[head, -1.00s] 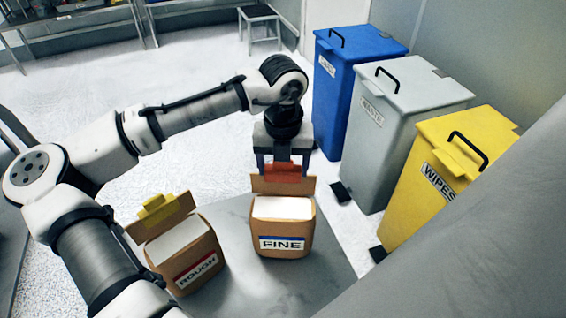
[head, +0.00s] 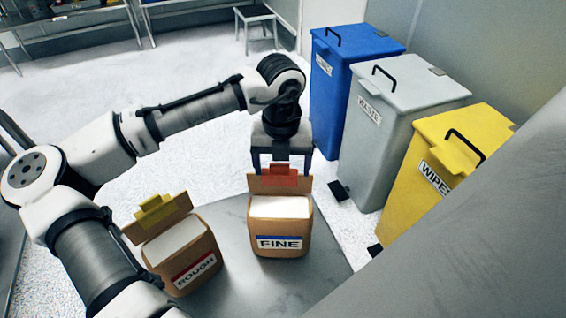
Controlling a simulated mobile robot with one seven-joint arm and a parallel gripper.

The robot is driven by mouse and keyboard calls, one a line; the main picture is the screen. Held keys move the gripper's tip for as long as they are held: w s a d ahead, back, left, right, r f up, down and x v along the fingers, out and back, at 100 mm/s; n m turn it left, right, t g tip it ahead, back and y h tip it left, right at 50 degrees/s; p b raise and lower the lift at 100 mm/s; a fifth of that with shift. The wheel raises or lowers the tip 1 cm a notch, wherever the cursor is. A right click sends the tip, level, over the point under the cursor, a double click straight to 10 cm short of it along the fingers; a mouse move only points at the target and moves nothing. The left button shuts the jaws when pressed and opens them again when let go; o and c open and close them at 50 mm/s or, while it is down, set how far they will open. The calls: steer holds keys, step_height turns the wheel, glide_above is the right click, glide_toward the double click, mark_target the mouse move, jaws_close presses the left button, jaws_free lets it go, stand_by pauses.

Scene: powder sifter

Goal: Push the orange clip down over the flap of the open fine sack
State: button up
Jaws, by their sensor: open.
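The fine sack (head: 280,230) is a brown open sack with a white filling and a blue-striped FINE label. It stands upright on a grey table. Its flap (head: 262,186) stands up at the back. The orange clip (head: 280,175) sits at the top middle of that flap, partly over its edge. My gripper (head: 281,168) points down just above the sack. Its jaws are open, with one finger on each side of the clip. I cannot tell whether the fingers touch the clip.
The rough sack (head: 185,255) stands to the left on the same table (head: 300,285), with a yellow clip (head: 157,210) on its flap. Blue (head: 345,90), grey (head: 395,140) and yellow (head: 420,205) bins stand on the right. The table front is clear.

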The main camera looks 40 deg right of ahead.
step_height(320, 180, up, 14)
steer(key=p, duration=0.2)
steer(key=shift+p, duration=0.3)
